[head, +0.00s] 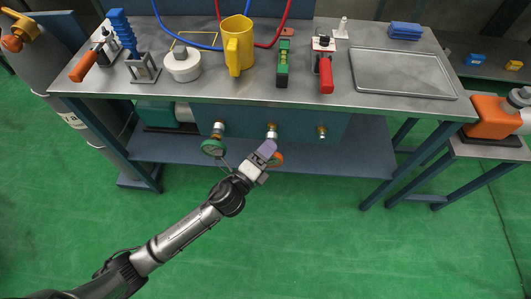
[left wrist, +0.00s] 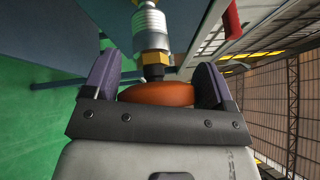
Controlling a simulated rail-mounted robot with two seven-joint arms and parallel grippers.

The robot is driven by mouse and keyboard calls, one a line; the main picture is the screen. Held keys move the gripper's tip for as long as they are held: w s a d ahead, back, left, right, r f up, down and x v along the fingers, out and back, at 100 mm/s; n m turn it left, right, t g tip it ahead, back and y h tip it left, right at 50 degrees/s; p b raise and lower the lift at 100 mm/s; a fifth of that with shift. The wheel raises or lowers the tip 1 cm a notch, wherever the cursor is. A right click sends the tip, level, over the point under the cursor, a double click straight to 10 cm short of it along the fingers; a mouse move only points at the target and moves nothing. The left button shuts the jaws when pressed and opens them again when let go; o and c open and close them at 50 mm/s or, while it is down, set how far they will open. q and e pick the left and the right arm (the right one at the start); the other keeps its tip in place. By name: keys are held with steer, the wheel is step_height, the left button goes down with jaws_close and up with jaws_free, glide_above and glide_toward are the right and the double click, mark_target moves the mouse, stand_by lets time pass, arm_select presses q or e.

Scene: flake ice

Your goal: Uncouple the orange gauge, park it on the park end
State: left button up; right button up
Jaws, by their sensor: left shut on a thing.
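The orange gauge (head: 279,159) hangs below the middle fitting (head: 271,132) on the blue panel under the bench top, mostly hidden by my left gripper (head: 265,150) in the head view. In the left wrist view the orange gauge (left wrist: 157,94) sits between the two purple fingers of the left gripper (left wrist: 155,88), which is shut on it. Its stem meets a brass nut and a silver coupling (left wrist: 150,27) above, so it looks still joined there. I cannot tell which spot is the park end. My right gripper is not in view.
A green gauge (head: 213,147) hangs at the left fitting (head: 218,129), close to my left gripper. The right fitting (head: 322,131) holds no gauge. The blue lower shelf (head: 345,160) lies behind. A yellow mug (head: 238,45) and a tray (head: 403,75) stand on the bench top.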

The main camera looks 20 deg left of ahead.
arm_select(q)
steer(key=shift+s+d, duration=0.1)
steer(key=shift+s, duration=0.1)
stand_by(0.6)
steer(key=shift+s+d, duration=0.15)
steer(key=shift+s, duration=0.35)
steer(key=shift+p, duration=0.35)
steer(key=shift+w, duration=0.15)
stand_by(0.4)
steer(key=shift+p, duration=0.35)
